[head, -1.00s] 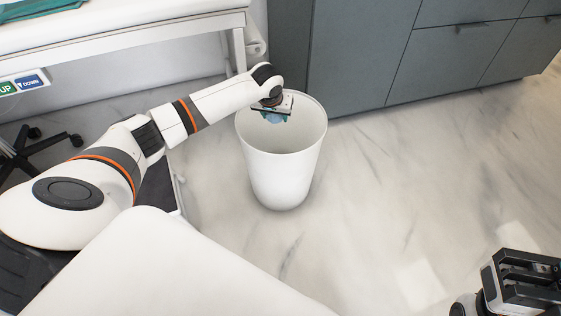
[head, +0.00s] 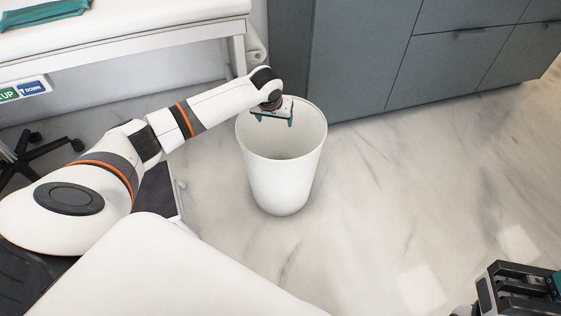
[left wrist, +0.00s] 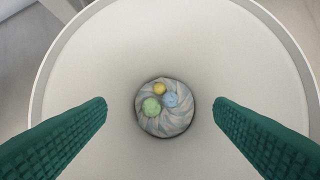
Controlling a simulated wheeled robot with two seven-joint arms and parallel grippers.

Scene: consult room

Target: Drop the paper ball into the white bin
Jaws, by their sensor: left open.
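The white bin (head: 284,185) stands upright on the floor in the head view. My left gripper (head: 274,120) is over its mouth, with the teal fingers apart and empty. In the left wrist view the gripper (left wrist: 160,103) looks straight down into the bin (left wrist: 160,45). The light blue one matches the paper ball's earlier colour. My right gripper (head: 525,287) is at the lower right, partly cut off; its jaw opening is unclear.
Grey cabinets (head: 365,50) stand behind the bin. A white couch (head: 125,30) with a teal cloth (head: 45,10) is at the upper left, above a black wheeled base (head: 35,150). The marble floor (head: 400,190) right of the bin is clear.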

